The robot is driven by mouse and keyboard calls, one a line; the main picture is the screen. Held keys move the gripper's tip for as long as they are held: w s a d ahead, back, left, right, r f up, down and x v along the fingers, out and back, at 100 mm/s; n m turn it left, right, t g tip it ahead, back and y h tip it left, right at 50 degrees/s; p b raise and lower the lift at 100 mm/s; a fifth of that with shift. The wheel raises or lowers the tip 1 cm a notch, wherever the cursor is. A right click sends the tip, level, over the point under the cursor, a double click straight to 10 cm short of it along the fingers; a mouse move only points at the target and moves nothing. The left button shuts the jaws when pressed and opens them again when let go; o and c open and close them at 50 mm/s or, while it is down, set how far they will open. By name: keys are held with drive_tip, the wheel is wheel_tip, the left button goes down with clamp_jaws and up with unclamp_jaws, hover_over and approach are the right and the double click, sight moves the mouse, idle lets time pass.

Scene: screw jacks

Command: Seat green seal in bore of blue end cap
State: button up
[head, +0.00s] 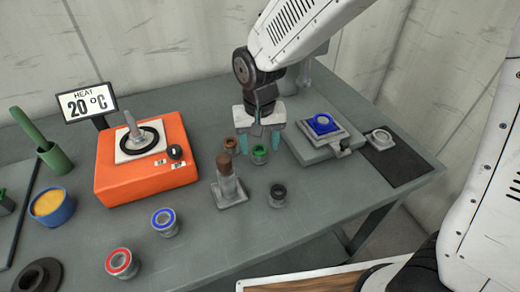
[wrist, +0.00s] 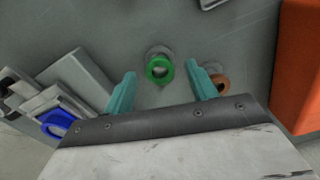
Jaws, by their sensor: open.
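The green seal (head: 259,150) sits on top of a small grey holder on the table. In the wrist view the green seal (wrist: 159,68) shows as a ring between and just beyond my fingertips. My gripper (head: 262,145) is open above it, with teal fingers on either side and nothing held. The fingers also show in the wrist view (wrist: 162,70). The blue end cap (head: 321,122) rests in a grey fixture to the right of my gripper, its round bore facing up. The blue end cap (wrist: 58,122) is at lower left in the wrist view, partly cut off by my gripper body.
A brown ring (head: 231,145) on a holder is close left of the green seal, and a black one (head: 278,193) is in front. A brown-topped post (head: 226,170) stands nearby. The orange heater (head: 146,165) is left. A dark mat (head: 400,163) lies right.

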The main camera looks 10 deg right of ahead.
sight(261, 151)
drive_tip(key=c, duration=1)
drive_tip(key=shift+c, duration=0.2)
drive_tip(key=shift+r, duration=0.5)
drive_tip(key=r, duration=0.2)
drive_tip(key=shift+s+d+r, duration=0.15)
drive_tip(key=shift+s+r, duration=0.2)
drive_tip(key=shift+r, duration=0.05)
drive_tip(key=s+d, duration=0.2)
drive_tip(key=s, duration=0.5)
drive_tip(key=s+d+r, duration=0.1)
drive_tip(key=s+d, duration=0.2)
drive_tip(key=s, duration=0.4)
drive_tip(key=shift+d, duration=0.3)
